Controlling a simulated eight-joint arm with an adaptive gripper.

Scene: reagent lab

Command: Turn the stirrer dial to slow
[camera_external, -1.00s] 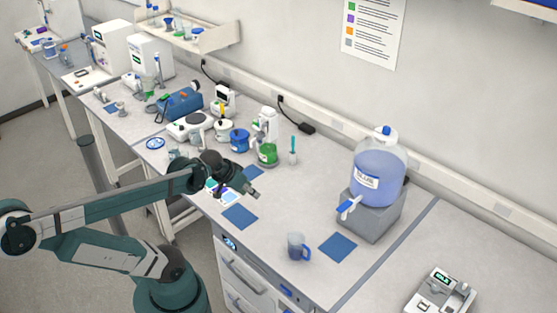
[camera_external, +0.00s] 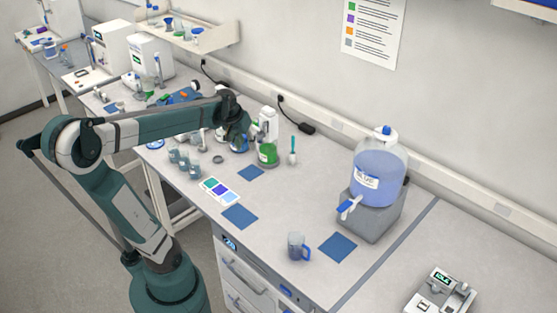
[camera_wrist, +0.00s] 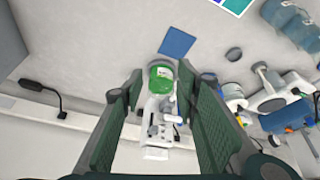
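My gripper (camera_external: 254,131) is raised over the bench, beside the upright white device (camera_external: 270,118) with a green-filled vessel (camera_external: 267,155) at its foot. In the wrist view my gripper (camera_wrist: 160,72) is open, its two green-padded fingers apart. Between the fingers, beyond them, show the white device (camera_wrist: 157,130) and the green vessel (camera_wrist: 161,82); I see no contact. I cannot make out a dial or its setting. The low white unit with a round plate, seen earlier farther back, is now mostly hidden behind my arm in the external view.
Several small beakers (camera_external: 183,161) and a colour card (camera_external: 219,191) lie left of centre. A blue carboy (camera_external: 378,173) on a grey stand is at the right, with a mug (camera_external: 297,246) in front. A black adapter (camera_external: 307,128) lies by the wall. The bench's middle is mostly clear.

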